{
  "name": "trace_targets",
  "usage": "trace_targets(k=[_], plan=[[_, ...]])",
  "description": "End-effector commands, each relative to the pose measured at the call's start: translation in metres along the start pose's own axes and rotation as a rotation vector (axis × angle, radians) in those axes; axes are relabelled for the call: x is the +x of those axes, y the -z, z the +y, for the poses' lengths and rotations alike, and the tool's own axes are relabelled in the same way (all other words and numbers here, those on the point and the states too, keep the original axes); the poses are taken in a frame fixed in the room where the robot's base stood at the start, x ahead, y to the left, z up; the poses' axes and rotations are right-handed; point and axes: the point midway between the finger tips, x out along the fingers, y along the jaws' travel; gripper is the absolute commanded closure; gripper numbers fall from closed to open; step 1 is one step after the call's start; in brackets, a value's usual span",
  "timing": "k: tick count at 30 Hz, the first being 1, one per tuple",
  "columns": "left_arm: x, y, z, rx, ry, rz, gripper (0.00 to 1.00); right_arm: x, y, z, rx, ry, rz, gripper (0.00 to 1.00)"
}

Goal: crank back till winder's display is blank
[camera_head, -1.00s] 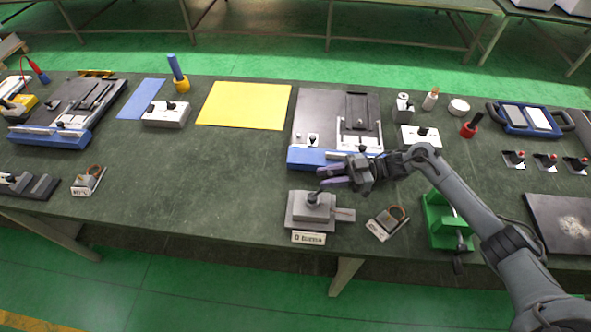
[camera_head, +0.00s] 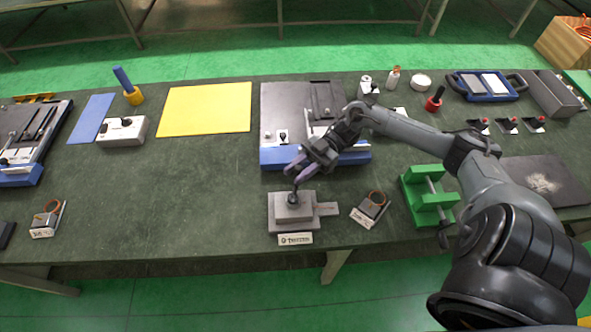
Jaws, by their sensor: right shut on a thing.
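A grey box (camera_head: 284,217) with a black crank knob (camera_head: 293,198) on top stands near the table's front edge; it looks like the winder. A white plate (camera_head: 296,239) at its front carries small dark characters too small to read surely, so it is not blank. A short grey arm with an orange-brown line sticks out at the box's right. My left gripper is not in view.
A blue-edged machine (camera_head: 282,157) stands just behind my gripper. A small block with an orange ring (camera_head: 371,207) and a green stand (camera_head: 413,193) are to the right. The table left of the box is clear up to another ringed block (camera_head: 47,219).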

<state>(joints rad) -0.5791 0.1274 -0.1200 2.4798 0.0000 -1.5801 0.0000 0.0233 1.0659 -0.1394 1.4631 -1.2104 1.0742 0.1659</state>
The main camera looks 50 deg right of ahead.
Motion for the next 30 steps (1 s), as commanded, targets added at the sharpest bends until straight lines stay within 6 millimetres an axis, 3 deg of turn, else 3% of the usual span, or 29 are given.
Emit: trace_targets(k=[5,6,9,20,30], plan=[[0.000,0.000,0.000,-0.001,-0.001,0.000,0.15,0.000,-0.001,0.000,0.001,0.000,-0.002,1.00],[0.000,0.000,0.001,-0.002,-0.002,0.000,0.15,0.000,-0.001,0.000,0.001,0.000,-0.002,0.63],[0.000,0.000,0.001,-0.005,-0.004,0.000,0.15,0.000,-0.001,0.000,0.001,0.000,-0.002,0.51],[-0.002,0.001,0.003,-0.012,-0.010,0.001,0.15,0.000,0.003,0.000,0.001,0.000,-0.001,0.51],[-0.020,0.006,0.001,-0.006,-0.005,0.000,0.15,-0.001,0.045,-0.004,0.005,0.001,-0.003,0.51]])
